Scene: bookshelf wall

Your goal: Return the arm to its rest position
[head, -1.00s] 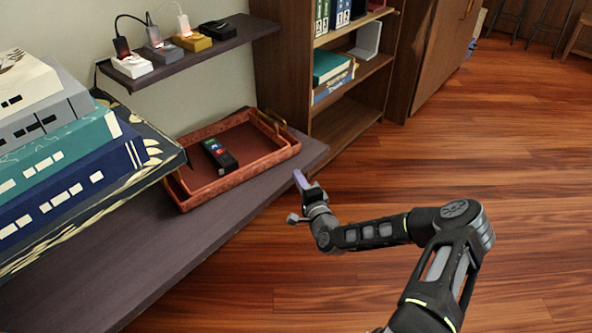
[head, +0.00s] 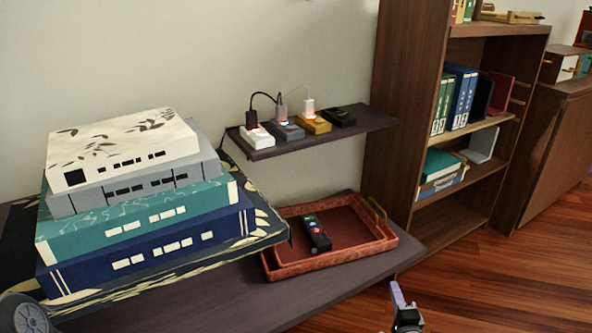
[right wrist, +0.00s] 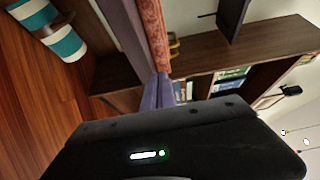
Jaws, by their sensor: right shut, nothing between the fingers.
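My right gripper (head: 397,294) shows at the bottom edge of the head view, its purple fingers shut and empty. It is in front of the dark desk's right end, over the wood floor, apart from the red tray (head: 272,262). Most of my right arm is out of the head view. In the right wrist view the closed purple fingertips (right wrist: 158,92) point toward the shelving, with nothing between them. My left gripper is not in view; a grey rounded part at the lower left corner looks like mine.
A black handheld device (head: 317,236) lies in the tray. A stack of boxes (head: 140,215) stands on the desk (head: 200,302) at left. A small wall shelf (head: 365,122) holds several chargers. A bookcase (head: 405,100) stands at right. Open floor (head: 455,275) lies at lower right.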

